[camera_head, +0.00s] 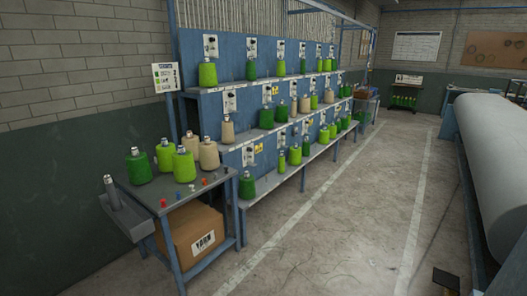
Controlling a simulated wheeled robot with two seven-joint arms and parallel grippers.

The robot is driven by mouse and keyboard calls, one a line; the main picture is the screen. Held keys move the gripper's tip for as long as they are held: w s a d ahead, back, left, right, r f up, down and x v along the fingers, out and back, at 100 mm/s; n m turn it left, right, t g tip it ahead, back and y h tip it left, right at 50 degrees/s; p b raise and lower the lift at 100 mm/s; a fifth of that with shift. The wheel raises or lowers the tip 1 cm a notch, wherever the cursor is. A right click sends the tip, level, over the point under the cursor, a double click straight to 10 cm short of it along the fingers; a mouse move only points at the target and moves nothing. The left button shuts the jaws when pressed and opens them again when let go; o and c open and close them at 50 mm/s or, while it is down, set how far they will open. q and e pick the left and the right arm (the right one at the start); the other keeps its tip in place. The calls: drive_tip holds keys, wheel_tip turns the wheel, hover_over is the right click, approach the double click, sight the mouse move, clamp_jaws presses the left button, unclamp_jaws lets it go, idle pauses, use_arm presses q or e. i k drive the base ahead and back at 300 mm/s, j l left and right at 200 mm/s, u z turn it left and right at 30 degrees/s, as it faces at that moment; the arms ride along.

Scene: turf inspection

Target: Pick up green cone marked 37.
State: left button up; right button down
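Several green yarn cones stand in view, but no number 37 is legible on any of them. On the small side table (145,191) at left stand a dark green cone (139,168), two lighter green cones (184,166) and two beige cones (209,155). More green cones stand on the blue tiered rack (232,160) behind it, such as a lime one (207,74) on the top tier and a dark green one (247,187) on the lowest. Neither of my grippers can be made out.
A cardboard box (193,232) sits under the side table. A large pale roll (495,150) fills the right side. Open concrete floor (340,225) lies between. A small dark object (446,281) at bottom right is unclear.

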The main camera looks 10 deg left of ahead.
sight(139, 172)
drive_tip(key=i, duration=0.8)
drive_tip(key=i+j, duration=0.15)
drive_tip(key=i, duration=0.65)
